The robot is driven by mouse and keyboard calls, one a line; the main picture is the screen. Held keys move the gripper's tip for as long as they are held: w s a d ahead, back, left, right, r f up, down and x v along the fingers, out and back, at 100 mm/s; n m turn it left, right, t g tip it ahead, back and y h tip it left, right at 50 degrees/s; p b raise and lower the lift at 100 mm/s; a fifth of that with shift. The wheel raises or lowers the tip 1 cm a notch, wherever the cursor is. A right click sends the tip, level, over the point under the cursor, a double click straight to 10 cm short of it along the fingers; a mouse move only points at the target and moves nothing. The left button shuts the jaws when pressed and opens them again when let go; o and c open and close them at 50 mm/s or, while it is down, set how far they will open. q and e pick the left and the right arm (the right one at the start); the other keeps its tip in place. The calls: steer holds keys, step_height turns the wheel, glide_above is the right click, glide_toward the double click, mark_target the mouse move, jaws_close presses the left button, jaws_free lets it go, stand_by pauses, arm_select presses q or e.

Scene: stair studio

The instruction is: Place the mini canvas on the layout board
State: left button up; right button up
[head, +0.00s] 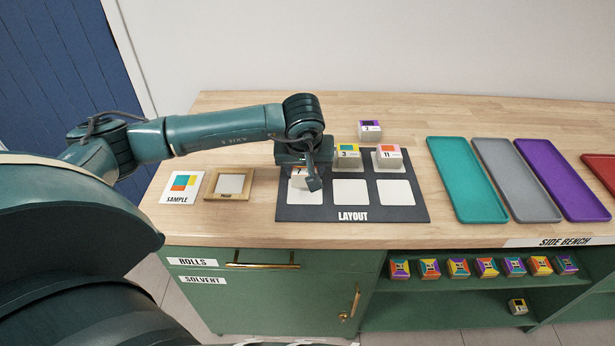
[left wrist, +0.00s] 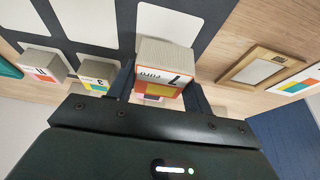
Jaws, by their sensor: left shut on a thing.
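My left gripper (head: 303,168) is shut on a small block-shaped canvas (left wrist: 163,70) with a white side marked 7 and orange, yellow and red colours. In the head view this canvas (head: 299,182) shows only in part below the gripper. It is at the left end of the dark layout board (head: 290,213), in line with the canvases marked 3 (head: 347,155) and 11 (head: 389,158), which stand on the board's back row. I cannot tell whether it touches the board. The back-left square is hidden. My right gripper is not in view.
A purple-topped block (head: 369,130) stands behind the board. A sample card (head: 182,187) and a wooden frame (head: 228,184) lie left of it. Teal (head: 468,180), grey (head: 515,180) and purple (head: 562,180) trays lie right. Several coloured blocks (head: 458,267) line the shelf below.

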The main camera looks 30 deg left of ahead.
arm_select(q)
step_height(320, 180, down, 3)
steer(key=shift+f, duration=0.45)
steer(key=o, duration=1)
steer(key=shift+c, duration=0.2)
